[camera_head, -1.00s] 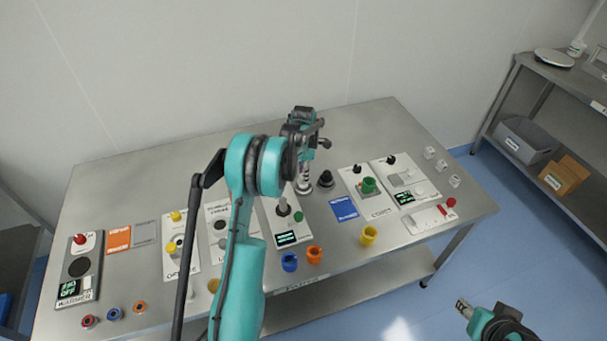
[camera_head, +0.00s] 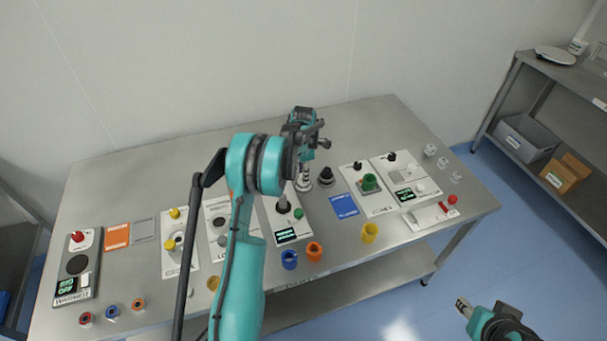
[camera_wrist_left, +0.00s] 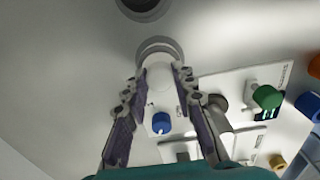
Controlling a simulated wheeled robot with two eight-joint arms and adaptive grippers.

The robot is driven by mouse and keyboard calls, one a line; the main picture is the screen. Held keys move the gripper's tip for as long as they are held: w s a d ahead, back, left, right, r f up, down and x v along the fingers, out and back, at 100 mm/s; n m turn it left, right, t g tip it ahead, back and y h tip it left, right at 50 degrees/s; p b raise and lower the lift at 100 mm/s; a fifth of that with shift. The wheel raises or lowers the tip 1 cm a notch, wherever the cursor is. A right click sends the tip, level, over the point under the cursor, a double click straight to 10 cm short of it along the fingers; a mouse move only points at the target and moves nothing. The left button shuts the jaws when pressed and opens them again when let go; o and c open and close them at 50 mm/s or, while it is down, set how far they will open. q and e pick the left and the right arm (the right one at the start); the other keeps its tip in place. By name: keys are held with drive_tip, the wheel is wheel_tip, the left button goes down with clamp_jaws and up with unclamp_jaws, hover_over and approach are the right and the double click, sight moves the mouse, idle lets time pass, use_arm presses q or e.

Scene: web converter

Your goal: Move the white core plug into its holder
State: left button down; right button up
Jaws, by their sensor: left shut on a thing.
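My left gripper (camera_head: 304,172) is over the back middle of the steel table. In the left wrist view its fingers (camera_wrist_left: 165,92) are on either side of a pale round-ended piece, the white core plug (camera_wrist_left: 158,76), and are shut on it. A grey round ring, likely the holder (camera_wrist_left: 160,47), shows directly beyond the plug; in the head view a ring-shaped base (camera_head: 304,185) shows just under the gripper. I cannot tell whether the plug is inside it or above it. My right gripper (camera_head: 463,308) is off the table at lower right, too small to read.
A black round piece (camera_head: 326,176) stands close to the right of the left gripper. A panel with a green knob (camera_head: 298,213) is just in front. The back left table is clear.

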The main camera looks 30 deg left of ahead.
use_arm(q)
drive_tip(key=c, duration=1.2)
unclamp_jaws()
drive_tip(key=shift+o, duration=0.2)
wheel_tip(320, 180, up, 12)
